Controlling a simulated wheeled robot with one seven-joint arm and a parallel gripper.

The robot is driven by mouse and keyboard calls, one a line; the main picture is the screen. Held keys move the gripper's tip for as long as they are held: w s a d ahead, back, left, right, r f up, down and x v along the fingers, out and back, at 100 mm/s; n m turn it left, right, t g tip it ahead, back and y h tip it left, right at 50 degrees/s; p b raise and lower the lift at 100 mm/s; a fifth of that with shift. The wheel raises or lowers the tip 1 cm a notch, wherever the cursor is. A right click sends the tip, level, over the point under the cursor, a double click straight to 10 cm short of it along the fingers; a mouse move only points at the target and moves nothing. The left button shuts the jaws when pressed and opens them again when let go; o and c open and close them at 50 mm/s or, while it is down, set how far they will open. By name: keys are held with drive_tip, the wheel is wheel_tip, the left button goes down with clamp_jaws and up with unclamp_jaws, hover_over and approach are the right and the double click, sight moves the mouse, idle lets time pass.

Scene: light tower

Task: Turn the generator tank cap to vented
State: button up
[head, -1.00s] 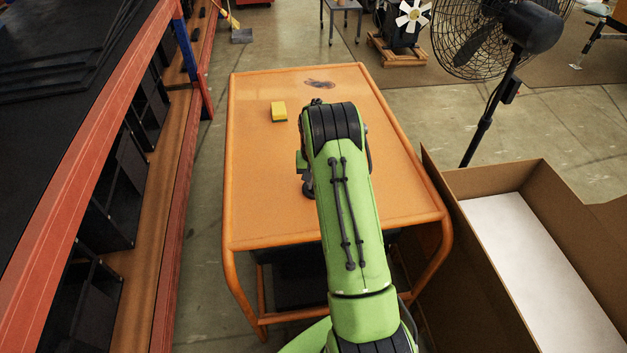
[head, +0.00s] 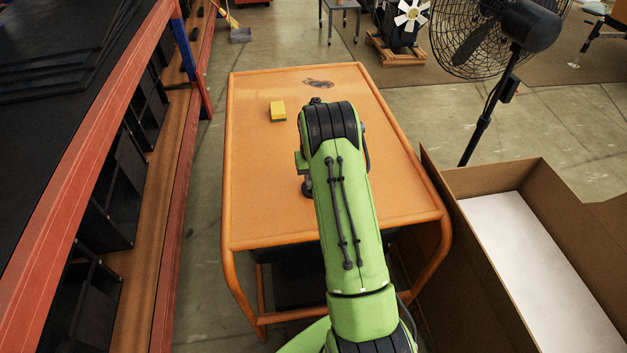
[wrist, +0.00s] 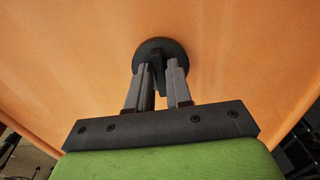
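A round black cap (wrist: 149,47) with a raised bar across it sits on an orange surface in the wrist view. My gripper (wrist: 158,72) reaches it with two grey fingers, one on each side of the bar. The fingers stand apart with the bar between them. I cannot tell whether they press on it. The cap's marks and setting cannot be read. In the head view my green arm hides most of the gripper and the cap. Only a small dark part shows beside the arm there, above the orange cart top (head: 265,190).
A yellow sponge-like block (head: 278,111) and a flat dark patch (head: 318,84) are on the cart top. A shelf rack (head: 185,60) stands at left. An open cardboard box (head: 480,185) and a black fan (head: 480,125) stand at right. The cart's left half is mostly clear.

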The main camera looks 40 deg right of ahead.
drive_tip(key=shift+o, duration=1.4)
wheel_tip(320, 180, up, 16)
drive_tip(key=p, duration=0.3)
drive_tip(key=shift+f, duration=0.15)
